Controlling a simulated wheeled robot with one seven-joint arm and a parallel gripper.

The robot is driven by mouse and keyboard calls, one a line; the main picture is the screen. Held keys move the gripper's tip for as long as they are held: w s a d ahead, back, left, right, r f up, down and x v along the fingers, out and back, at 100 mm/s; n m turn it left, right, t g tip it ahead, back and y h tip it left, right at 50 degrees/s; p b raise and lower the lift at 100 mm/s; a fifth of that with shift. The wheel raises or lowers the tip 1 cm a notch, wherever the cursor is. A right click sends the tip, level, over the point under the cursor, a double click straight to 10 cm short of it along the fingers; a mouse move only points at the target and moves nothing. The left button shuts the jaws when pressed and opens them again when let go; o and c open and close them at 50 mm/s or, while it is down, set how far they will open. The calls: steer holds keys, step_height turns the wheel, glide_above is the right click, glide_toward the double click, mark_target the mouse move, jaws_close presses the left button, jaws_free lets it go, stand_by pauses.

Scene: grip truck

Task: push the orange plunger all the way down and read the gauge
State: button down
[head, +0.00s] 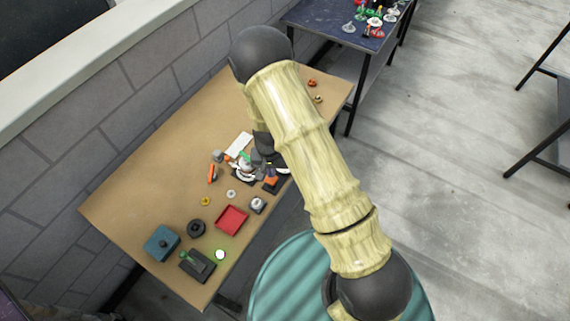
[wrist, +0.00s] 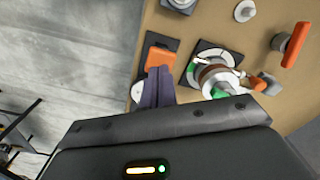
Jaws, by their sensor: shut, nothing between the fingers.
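An orange block (wrist: 160,53), which looks like the plunger, stands on a black base (wrist: 152,41) in the wrist view. It also shows in the head view (head: 270,181). My gripper (wrist: 158,72) is shut and empty, its dark fingertips over the near end of the orange block. I cannot tell whether they touch it or how far down it is. A white disc (wrist: 137,92), possibly the gauge, shows left of the fingers, partly hidden by them. No reading can be made out. In the head view my arm hides part of this area.
Beside the fingers is a white round device (wrist: 207,82) on a black plate. An orange-handled lever (wrist: 296,45) stands to its right. A red tray (head: 231,220), a blue box (head: 162,243) and several small items are on the brown table (head: 150,190).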

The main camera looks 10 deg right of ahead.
steer(key=shift+f, duration=0.2)
steer(key=shift+f+b, duration=1.6)
steer(key=shift+f, duration=0.3)
steer(key=shift+r, duration=0.1)
steer(key=shift+r+p, duration=1.6)
steer(key=shift+r, duration=0.4)
steer(key=shift+r+p, duration=1.85)
steer(key=shift+r, duration=0.65)
